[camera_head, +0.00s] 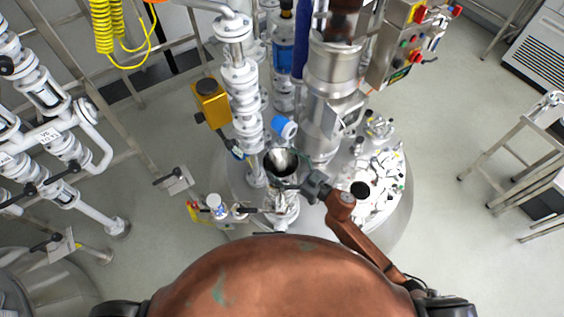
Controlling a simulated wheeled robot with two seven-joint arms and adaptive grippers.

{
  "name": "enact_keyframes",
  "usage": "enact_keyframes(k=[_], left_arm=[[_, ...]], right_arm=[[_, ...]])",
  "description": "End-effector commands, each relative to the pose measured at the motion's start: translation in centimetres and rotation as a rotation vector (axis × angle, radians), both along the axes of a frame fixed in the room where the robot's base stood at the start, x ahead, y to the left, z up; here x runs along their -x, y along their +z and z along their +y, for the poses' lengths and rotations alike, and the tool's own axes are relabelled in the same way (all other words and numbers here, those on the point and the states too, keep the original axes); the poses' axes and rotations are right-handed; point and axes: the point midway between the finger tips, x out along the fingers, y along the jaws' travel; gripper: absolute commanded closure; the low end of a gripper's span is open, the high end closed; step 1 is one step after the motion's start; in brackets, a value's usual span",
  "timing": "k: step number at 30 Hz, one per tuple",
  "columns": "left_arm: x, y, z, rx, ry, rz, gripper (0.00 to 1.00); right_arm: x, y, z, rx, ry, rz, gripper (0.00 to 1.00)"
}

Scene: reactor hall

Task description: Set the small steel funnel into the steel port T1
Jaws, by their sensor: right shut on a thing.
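The small steel funnel (281,160) is a shiny cone with its wide mouth facing up. My right gripper (298,184) is shut on it from the lower right and holds it over the reactor lid. A steel port (282,207) with shiny fittings shows just below the funnel; I cannot read a T1 label on it. The funnel's lower end is hidden, so I cannot tell whether it is inside the port or above it. My left gripper is not in view.
The reactor lid (386,208) carries a dark round opening (360,189) and several fittings at the right. A glass and white flanged column (241,90) and a steel column (333,78) stand behind the funnel. A blue-capped part (285,127) is close behind it.

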Motion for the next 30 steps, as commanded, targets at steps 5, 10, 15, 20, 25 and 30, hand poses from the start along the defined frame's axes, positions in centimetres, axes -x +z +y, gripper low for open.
enact_keyframes(k=[5,10,15,20,25,30], left_arm=[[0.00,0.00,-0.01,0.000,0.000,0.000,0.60],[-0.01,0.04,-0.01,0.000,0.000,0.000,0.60],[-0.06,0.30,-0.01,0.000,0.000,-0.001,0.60],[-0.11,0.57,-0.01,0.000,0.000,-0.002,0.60],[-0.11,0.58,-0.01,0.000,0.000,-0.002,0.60],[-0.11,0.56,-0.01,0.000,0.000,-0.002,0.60]], right_arm=[[0.00,0.10,0.04,-0.002,0.001,-0.001,0.63],[0.00,0.12,0.04,-0.002,0.001,-0.001,0.63],[0.00,0.16,0.04,0.000,0.001,-0.001,0.63],[-0.02,0.17,0.02,-0.002,0.000,-0.001,0.63],[-0.01,0.10,0.03,-0.002,0.000,-0.001,0.63],[-0.01,0.09,0.03,-0.002,0.001,-0.001,0.63]])
